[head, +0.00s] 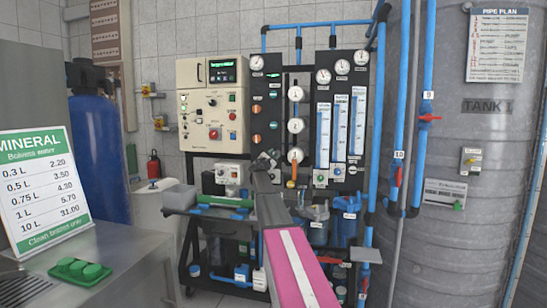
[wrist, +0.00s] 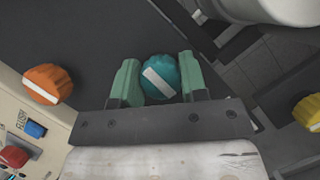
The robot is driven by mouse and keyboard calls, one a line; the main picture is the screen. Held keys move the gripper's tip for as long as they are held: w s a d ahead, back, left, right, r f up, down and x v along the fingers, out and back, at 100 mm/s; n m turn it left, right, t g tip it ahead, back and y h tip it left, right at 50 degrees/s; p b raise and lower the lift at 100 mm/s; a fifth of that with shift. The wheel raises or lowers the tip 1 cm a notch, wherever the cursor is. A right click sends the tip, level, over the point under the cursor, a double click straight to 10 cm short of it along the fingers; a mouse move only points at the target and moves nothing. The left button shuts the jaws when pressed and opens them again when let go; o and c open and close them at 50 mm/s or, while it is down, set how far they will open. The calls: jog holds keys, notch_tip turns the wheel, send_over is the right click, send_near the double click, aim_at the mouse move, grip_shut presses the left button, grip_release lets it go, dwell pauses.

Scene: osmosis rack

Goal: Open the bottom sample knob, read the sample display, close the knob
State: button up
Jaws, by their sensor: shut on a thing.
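In the wrist view a round teal knob (wrist: 159,77) with a white bar sits between the two green fingers of my gripper (wrist: 160,82). The gripper is shut on it, and the white bar lies tilted. In the head view my gripper (head: 266,160) is at the dark middle panel of the rack, and the arm hides most of what lies behind it. Two teal knobs, an upper one (head: 274,98) and one below it (head: 273,125), show above the gripper. A green-lit display (head: 223,71) is on the cream cabinet; its text is too small to read.
An orange knob (wrist: 48,84) is left of my gripper and a yellow knob (wrist: 308,112) is at the right edge. Gauges and flowmeters (head: 340,125) stand right of the arm, with blue pipes (head: 403,110) beyond. A price sign (head: 42,188) stands at the left.

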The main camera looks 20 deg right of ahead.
jog(key=shift+f+n, duration=0.1)
jog(key=shift+n, duration=0.7)
jog(key=o, duration=0.9)
jog(key=shift+a, duration=0.1)
jog(key=v, duration=1)
jog(key=shift+s+a+f, duration=0.15)
jog(key=shift+s+f, duration=0.1)
jog(key=shift+s, duration=0.05)
